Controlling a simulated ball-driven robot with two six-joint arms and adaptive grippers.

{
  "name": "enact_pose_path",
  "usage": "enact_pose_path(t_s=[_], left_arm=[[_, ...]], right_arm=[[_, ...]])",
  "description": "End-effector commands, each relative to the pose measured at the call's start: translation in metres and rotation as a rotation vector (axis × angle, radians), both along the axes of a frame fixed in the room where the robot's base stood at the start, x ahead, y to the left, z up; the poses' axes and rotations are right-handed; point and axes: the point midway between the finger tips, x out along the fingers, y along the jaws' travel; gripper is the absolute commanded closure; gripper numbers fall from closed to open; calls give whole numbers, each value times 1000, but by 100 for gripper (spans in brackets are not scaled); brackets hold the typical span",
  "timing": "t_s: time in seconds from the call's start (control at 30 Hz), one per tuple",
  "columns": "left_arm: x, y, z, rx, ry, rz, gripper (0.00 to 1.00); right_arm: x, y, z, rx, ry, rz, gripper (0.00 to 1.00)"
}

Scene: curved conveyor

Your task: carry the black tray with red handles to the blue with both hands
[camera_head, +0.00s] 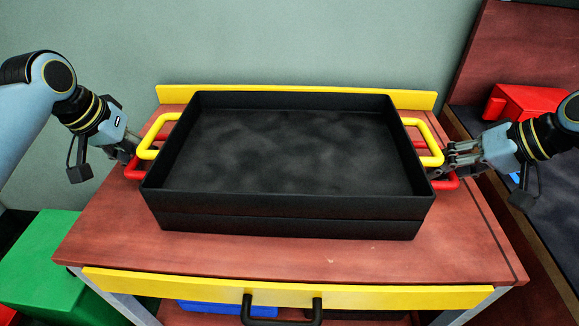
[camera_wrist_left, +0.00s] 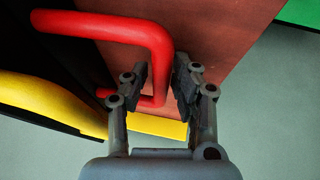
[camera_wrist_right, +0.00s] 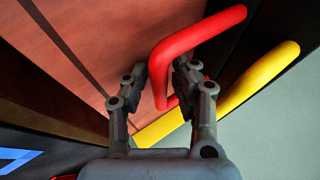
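Two black trays are stacked on the red-brown table. The lower tray (camera_head: 290,228) has red handles, and the upper tray (camera_head: 290,205) has yellow handles. My left gripper (camera_head: 131,157) is at the left red handle (camera_head: 133,172); in the left wrist view its fingers (camera_wrist_left: 160,80) stand apart on either side of the handle's red bar (camera_wrist_left: 152,35). My right gripper (camera_head: 452,163) is at the right red handle (camera_head: 447,184); in the right wrist view its fingers (camera_wrist_right: 160,82) are also open around the red bar (camera_wrist_right: 205,30). The lower tray's inside is hidden.
The table (camera_head: 330,258) has a yellow back ledge (camera_head: 420,98) and a yellow drawer front with a black handle (camera_head: 282,298). Something blue (camera_head: 220,307) shows beneath. A green box (camera_head: 45,260) stands left, a red box (camera_head: 525,100) right. A blue marking (camera_wrist_right: 15,160) lies right.

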Motion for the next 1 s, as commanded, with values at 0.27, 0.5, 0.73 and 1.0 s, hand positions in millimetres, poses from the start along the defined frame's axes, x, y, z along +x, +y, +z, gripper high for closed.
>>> enact_pose_path(t_s=[0.27, 0.5, 0.73, 1.0], left_arm=[[0, 0, 0, 0, 0, 0, 100], [0, 0, 0, 0, 0, 0, 100], [0, 0, 0, 0, 0, 0, 100], [1, 0, 8, 1, -5, -1, 100]], right_arm=[[0, 0, 0, 0, 0, 0, 100], [0, 0, 0, 0, 1, -1, 100], [0, -1, 0, -1, 1, -1, 100], [1, 0, 8, 0, -4, -1, 100]])
